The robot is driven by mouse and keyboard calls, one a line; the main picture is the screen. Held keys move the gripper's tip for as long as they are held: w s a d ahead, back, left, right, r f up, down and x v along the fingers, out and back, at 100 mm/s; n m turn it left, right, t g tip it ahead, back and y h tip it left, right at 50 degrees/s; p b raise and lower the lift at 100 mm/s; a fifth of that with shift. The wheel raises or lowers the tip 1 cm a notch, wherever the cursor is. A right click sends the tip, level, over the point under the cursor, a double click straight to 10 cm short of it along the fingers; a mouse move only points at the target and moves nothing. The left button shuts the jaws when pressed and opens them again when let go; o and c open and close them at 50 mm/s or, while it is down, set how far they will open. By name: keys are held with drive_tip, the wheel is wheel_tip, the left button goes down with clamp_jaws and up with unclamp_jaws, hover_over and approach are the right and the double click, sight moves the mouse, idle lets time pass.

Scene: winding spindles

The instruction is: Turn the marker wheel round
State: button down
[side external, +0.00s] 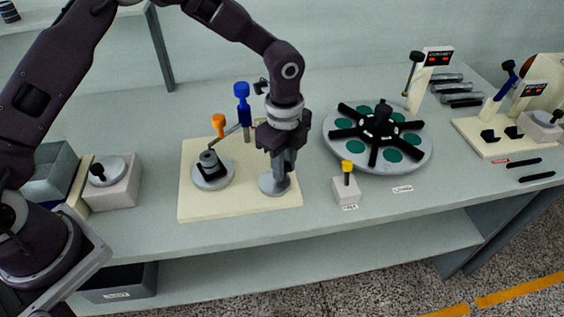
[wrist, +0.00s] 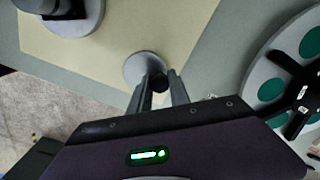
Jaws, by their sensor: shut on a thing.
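My gripper (side external: 279,174) points down over the right part of a cream board. In the wrist view its two fingers (wrist: 158,92) close on a dark round knob (wrist: 157,82) at the edge of a small grey disc (wrist: 141,66). The disc (side external: 268,186) lies flat on the board; the fingers hide part of it in the side view. A large grey wheel (side external: 344,154) with black spokes and green round spots stands to the right, apart from my gripper. The wheel's edge also shows in the wrist view (wrist: 257,82). I cannot tell which one is the marker wheel.
The cream board (side external: 240,203) also carries a grey spindle base (side external: 212,178), an orange-topped crank (side external: 219,124) and a blue-topped post (side external: 242,95). A yellow-knobbed white block (side external: 346,190) stands right of the board. A boxed disc (side external: 115,188) sits left; levers (side external: 505,80) stand far right.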

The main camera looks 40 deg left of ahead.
sight(271, 190)
drive_tip(key=m, duration=0.3)
drive_tip(key=shift+s+d+m, duration=0.2)
drive_tip(key=shift+d+m, duration=0.15)
drive_tip(key=shift+m, duration=0.05)
drive_tip(key=m, duration=0.3)
drive_tip(key=shift+s+d+m, duration=0.25)
drive_tip(key=shift+s+m, duration=0.05)
drive_tip(key=m, duration=0.3)
drive_tip(key=s+m, duration=0.1)
drive_tip(key=m, duration=0.2)
drive_tip(key=shift+s+d, duration=0.1)
drive_tip(key=shift+s, duration=0.1)
drive_tip(key=m, duration=0.4)
drive_tip(key=shift+s, duration=0.35)
drive_tip(key=m, duration=0.3)
drive_tip(key=shift+s+a+m, duration=0.3)
drive_tip(key=shift+s, duration=0.05)
drive_tip(key=m, duration=0.3)
drive_tip(key=a+m, duration=0.1)
drive_tip(key=m, duration=0.1)
drive_tip(key=shift+s+m, duration=0.3)
drive_tip(key=shift+s, duration=0.05)
drive_tip(key=shift+m, duration=0.3)
